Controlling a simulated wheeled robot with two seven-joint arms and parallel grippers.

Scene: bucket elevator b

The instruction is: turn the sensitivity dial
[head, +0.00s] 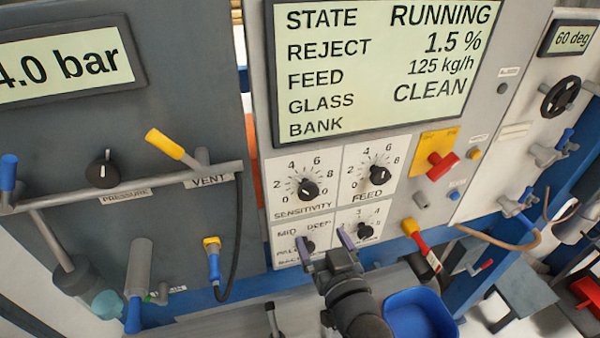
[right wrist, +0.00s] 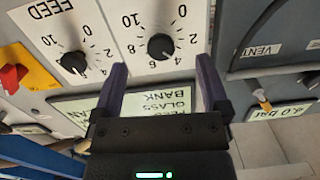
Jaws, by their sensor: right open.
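The sensitivity dial (head: 308,189) is a black round knob on a white plate marked with numbers, under the large display. It also shows in the right wrist view (right wrist: 160,47), upside down, ahead of the jaws. I cannot read its pointer exactly. My right gripper (head: 325,243) is open, with two purple fingers, and appears below the sensitivity dial in the head view, over the lower dial row. In the right wrist view the open fingers (right wrist: 162,68) stand wide to either side below the dial, with nothing between them. My left gripper does not show.
The feed dial (head: 380,174) is right of the sensitivity dial. Two lower dials (head: 365,230) lie near my right fingers. A red switch on a yellow plate (head: 437,164) is further right. A grey pipe with a yellow lever (head: 165,144) is left. A blue bin (head: 418,312) is below.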

